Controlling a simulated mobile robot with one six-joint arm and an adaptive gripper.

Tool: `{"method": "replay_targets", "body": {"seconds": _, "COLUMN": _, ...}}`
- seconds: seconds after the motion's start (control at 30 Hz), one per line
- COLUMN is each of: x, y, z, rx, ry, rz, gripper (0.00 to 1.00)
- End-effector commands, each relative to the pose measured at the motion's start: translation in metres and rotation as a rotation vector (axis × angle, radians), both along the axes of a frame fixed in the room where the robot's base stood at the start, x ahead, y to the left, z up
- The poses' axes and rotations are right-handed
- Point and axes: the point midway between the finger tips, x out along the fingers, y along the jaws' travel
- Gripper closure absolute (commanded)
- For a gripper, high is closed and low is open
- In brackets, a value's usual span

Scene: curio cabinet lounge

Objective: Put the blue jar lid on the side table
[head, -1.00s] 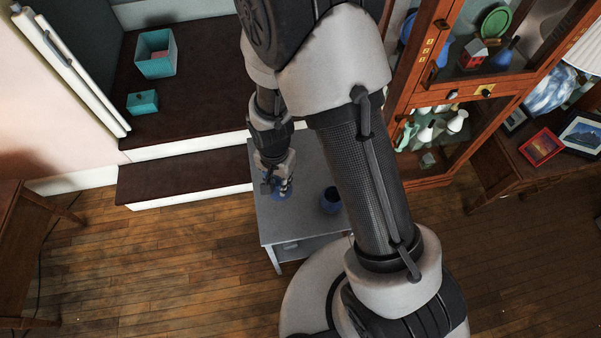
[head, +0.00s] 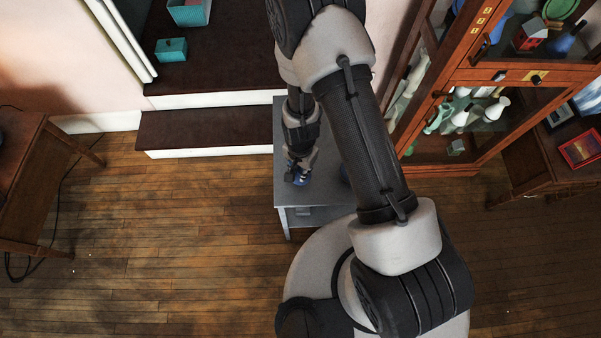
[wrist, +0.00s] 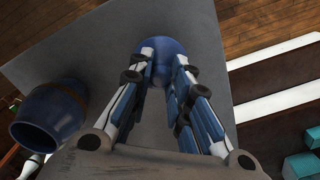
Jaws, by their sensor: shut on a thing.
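The blue jar lid (wrist: 165,58) is between my fingertips in the wrist view. My gripper (wrist: 163,68) is shut on it. In the head view my gripper (head: 299,178) is over the left part of the grey side table (head: 322,196), and a little blue of the lid shows at its tips. I cannot tell whether the lid touches the tabletop (wrist: 115,45). A blue jar with an open, dark mouth (wrist: 48,115) is left of my gripper in the wrist view. My arm hides most of the jar in the head view.
A dark step (head: 210,130) with a white edge is left of the table. A glass-fronted wooden cabinet (head: 510,75) with vases stands to the right. Teal boxes (head: 171,50) sit on the upper step. Wooden floor (head: 180,230) is open at front left.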

Motion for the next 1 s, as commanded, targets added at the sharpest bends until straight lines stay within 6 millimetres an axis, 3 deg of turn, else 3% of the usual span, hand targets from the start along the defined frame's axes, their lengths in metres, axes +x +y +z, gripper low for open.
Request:
{"method": "replay_targets", "body": {"seconds": 0.03, "x": -0.001, "y": 0.000, "z": -0.013, "rx": -0.001, "ry": 0.002, "rz": -0.001, "gripper": 1.00}}
{"method": "replay_targets", "body": {"seconds": 0.17, "x": 0.000, "y": 0.000, "z": -0.030, "rx": -0.001, "ry": 0.001, "rz": 0.000, "gripper": 1.00}}
{"method": "replay_targets", "body": {"seconds": 0.57, "x": 0.000, "y": 0.000, "z": -0.033, "rx": -0.001, "ry": 0.001, "rz": 0.000, "gripper": 1.00}}
{"method": "replay_targets", "body": {"seconds": 0.6, "x": 0.000, "y": 0.000, "z": -0.033, "rx": -0.001, "ry": 0.001, "rz": 0.000, "gripper": 0.81}}
{"method": "replay_targets", "body": {"seconds": 0.87, "x": 0.000, "y": 0.000, "z": -0.032, "rx": -0.001, "ry": 0.001, "rz": 0.000, "gripper": 0.63}}
{"method": "replay_targets", "body": {"seconds": 1.0, "x": 0.000, "y": 0.000, "z": -0.032, "rx": -0.001, "ry": 0.001, "rz": 0.000, "gripper": 0.62}}
